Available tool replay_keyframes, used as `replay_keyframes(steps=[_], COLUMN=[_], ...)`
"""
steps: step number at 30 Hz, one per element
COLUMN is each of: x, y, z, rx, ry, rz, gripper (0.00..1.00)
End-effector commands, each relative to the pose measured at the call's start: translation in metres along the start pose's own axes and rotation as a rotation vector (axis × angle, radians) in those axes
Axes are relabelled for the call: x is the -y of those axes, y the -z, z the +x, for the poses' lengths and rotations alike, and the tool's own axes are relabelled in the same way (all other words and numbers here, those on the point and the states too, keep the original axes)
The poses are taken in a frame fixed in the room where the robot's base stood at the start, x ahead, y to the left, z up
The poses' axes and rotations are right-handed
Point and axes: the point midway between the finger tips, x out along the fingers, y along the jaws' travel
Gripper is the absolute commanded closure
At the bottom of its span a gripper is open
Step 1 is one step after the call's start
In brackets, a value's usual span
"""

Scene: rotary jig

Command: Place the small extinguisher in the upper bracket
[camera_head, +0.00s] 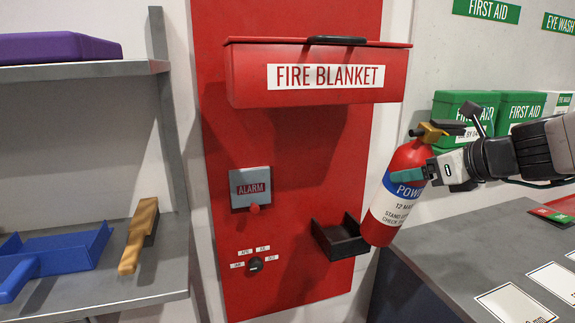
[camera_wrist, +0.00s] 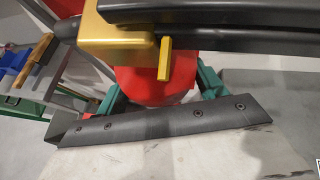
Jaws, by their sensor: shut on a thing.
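The red extinguisher (camera_head: 397,196) has a blue-and-white label and a brass valve with a black lever. It leans in the head view, its top to the right. My gripper (camera_head: 432,170) is shut around its upper body from the right. In the wrist view, the teal fingers (camera_wrist: 155,95) flank the red body (camera_wrist: 150,82) below the brass valve (camera_wrist: 120,32). A black open-topped bracket (camera_head: 340,238) is fixed low on the red panel. The extinguisher's base is just right of it in the picture; I cannot tell whether they touch. No second bracket is visible.
A red fire blanket box (camera_head: 318,74) juts out above the bracket. An alarm box (camera_head: 251,188) and a knob (camera_head: 255,264) are left of it. A grey counter (camera_head: 470,245) is at right. Green first aid boxes (camera_head: 518,110) stand behind my arm.

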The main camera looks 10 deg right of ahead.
Motion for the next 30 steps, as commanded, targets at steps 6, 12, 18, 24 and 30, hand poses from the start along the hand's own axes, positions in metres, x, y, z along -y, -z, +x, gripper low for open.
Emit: replay_keyframes(steps=[6, 12, 18, 24, 30], x=[-0.001, 0.000, 0.000, 0.000, -0.001], y=[-0.024, -0.040, -0.036, -0.017, -0.005], z=[0.041, 0.070, 0.092, 0.111, 0.127], rx=[0.002, 0.003, 0.001, 0.001, -0.006], ry=[-0.004, -0.002, -0.001, 0.000, -0.003], rz=[-0.003, -0.003, 0.001, 0.002, -0.003], gripper=[1.00, 1.00, 1.00, 1.00, 1.00])
